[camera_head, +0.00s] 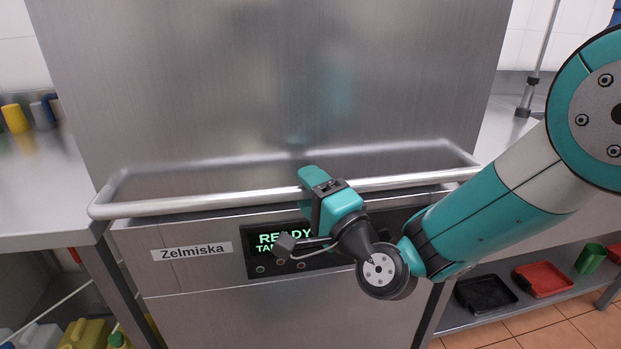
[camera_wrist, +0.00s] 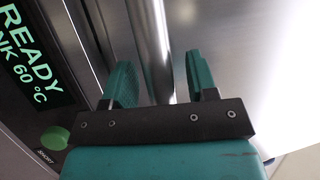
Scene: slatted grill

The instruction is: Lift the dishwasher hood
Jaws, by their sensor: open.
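The dishwasher hood (camera_head: 270,95) is a tall brushed-steel box, down with its lower edge just above the front panel. A round steel handle bar (camera_head: 200,206) runs across its front and bends back at both sides. My teal gripper (camera_head: 318,182) is at the bar, right of its middle in the head view. In the wrist view the bar (camera_wrist: 150,40) runs between the two spread fingers of my open gripper (camera_wrist: 161,78). Gaps show on both sides of the bar there. The gripper and wrist hide part of the bar and panel in the head view.
The control panel (camera_head: 262,264) with its green READY display lies just below the bar. Steel counters stand at the left (camera_head: 40,190) and right (camera_head: 505,125). Black (camera_head: 486,294) and red (camera_head: 543,279) trays lie on the lower right shelf. Yellow bottles (camera_head: 85,335) stand at the lower left.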

